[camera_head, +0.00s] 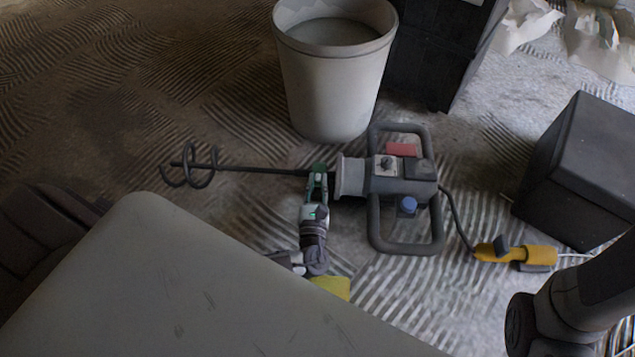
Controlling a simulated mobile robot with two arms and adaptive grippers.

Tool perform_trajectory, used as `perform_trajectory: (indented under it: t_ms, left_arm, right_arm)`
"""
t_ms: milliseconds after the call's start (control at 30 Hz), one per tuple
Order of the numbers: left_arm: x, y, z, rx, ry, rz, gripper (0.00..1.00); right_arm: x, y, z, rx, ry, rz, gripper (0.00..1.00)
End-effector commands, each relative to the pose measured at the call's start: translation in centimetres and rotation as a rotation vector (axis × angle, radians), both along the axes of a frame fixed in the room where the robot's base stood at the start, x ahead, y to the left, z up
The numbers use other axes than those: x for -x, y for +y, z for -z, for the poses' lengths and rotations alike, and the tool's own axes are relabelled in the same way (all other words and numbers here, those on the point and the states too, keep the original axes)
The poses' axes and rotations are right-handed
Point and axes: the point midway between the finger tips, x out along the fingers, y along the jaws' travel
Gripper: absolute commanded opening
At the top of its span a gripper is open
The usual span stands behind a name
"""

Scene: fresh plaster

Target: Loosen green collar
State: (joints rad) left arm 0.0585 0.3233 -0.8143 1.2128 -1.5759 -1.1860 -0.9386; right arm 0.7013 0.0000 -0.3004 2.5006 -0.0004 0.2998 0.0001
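A grey mixer drill (402,180) lies on the floor in the head view, with its shaft and spiral paddle (192,167) pointing left. The green collar (318,168) sits on the shaft just left of the drill's pale front housing. My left gripper (318,178) reaches up to the collar from below in the picture. Its two narrow fingers lie along both sides of the collar and look shut on it; they partly hide it. My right arm shows at the lower right edge, but its gripper is out of view.
A pale bucket (332,90) with grey contents stands behind the drill. A dark box (585,170) stands at the right, and a yellow plug connector (515,254) lies on the cable. A yellow object (332,287) shows below my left gripper. Ridged floor lies open at the left.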

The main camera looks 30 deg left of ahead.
Motion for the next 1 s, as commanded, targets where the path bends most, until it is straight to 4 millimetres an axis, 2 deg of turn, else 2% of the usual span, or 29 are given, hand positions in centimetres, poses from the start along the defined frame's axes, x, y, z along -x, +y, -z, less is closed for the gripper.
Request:
perform_trajectory:
  t_ms: [33,133,533,667,1000]
  left_arm:
    - [-0.2,0.0,-0.2,0.002,-0.004,0.000,0.27]
    - [-0.1,0.0,-0.1,0.001,-0.003,0.000,0.44]
    - [0.0,0.0,-0.6,0.001,-0.001,0.000,0.44]
    - [-0.1,0.1,-2.4,0.003,-0.003,-0.001,0.44]
    - [-0.1,0.0,-8.5,0.002,-0.004,0.000,0.44]
  right_arm:
    - [0.0,0.0,0.0,0.000,0.000,0.000,0.42]
    - [0.0,0.0,0.0,0.000,0.000,0.000,0.42]
    - [-0.2,0.0,0.0,0.000,0.004,0.000,0.42]
    - [-0.1,0.0,0.0,0.000,0.003,0.000,0.42]
    - [-0.1,0.0,0.0,0.000,0.002,0.000,0.42]
